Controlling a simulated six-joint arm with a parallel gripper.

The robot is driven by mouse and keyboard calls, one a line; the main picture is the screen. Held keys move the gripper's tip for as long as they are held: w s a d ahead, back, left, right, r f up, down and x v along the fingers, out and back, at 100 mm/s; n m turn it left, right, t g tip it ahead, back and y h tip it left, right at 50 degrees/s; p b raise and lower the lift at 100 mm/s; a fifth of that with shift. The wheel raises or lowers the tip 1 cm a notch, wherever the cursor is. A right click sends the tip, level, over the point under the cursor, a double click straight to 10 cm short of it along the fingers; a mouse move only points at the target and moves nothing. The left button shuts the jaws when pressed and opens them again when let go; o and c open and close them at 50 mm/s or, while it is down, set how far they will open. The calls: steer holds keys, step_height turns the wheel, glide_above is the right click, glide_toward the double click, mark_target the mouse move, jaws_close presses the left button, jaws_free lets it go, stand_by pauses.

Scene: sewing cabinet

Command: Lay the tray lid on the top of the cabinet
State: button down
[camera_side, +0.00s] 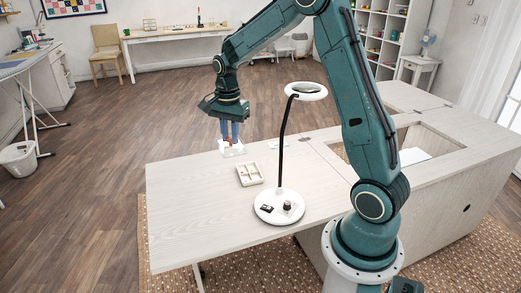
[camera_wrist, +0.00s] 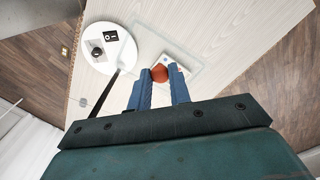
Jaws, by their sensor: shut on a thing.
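My gripper (camera_side: 230,140) points down over the work surface near its back left edge, behind the tray. In the wrist view its two blue fingers are closed about a round red-orange knob (camera_wrist: 159,73). A pale, see-through lid (camera_wrist: 194,73) shows around the knob, with a white patch beside it that I cannot make out. In the side view, the lid (camera_side: 232,149) is a small whitish shape under the fingertips; I cannot tell if it touches anything. The open tray (camera_side: 250,182), pale with compartments, sits on the cabinet top (camera_side: 190,215).
A lamp with a round white base (camera_side: 279,212) and dark upright stem (camera_side: 281,150) stands right of the tray, its ring head raised. A rectangular opening (camera_side: 410,150) is in the cabinet at right. The front left of the top is clear.

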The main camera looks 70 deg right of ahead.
step_height(320, 180, down, 16)
steer(key=shift+r, duration=0.1)
stand_by(0.5)
steer(key=shift+f, duration=2.1)
steer(key=shift+f, duration=0.1)
steer(key=c, duration=1.3)
jaws_free()
step_height(320, 180, up, 12)
